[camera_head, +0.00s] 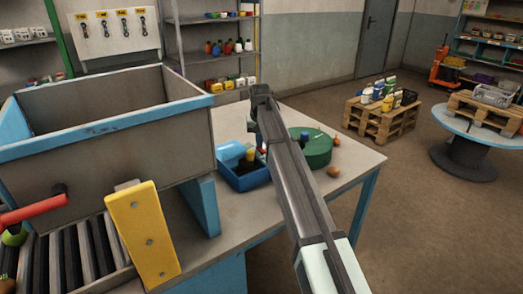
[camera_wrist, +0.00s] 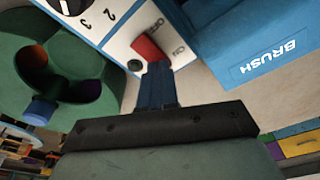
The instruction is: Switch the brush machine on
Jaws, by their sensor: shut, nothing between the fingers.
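In the wrist view a red switch (camera_wrist: 147,48) sits on a white panel (camera_wrist: 118,42) between printed words that read OFF and ON. Which way the switch is set I cannot tell. A blue box (camera_wrist: 262,62) lettered BRUSH is beside the panel on the right. My gripper (camera_wrist: 156,68) is shut and empty, its fingertips right at the lower edge of the switch; whether they touch it I cannot tell. In the head view my arm covers the switch and most of the gripper.
A dial (camera_wrist: 68,5) with numbers is on the same panel. A green holder (camera_wrist: 60,75) with round holes is close on the left; it seems to be the green round thing (camera_head: 318,148) on the table (camera_head: 345,165). A blue tray (camera_head: 240,180) stands left of my arm.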

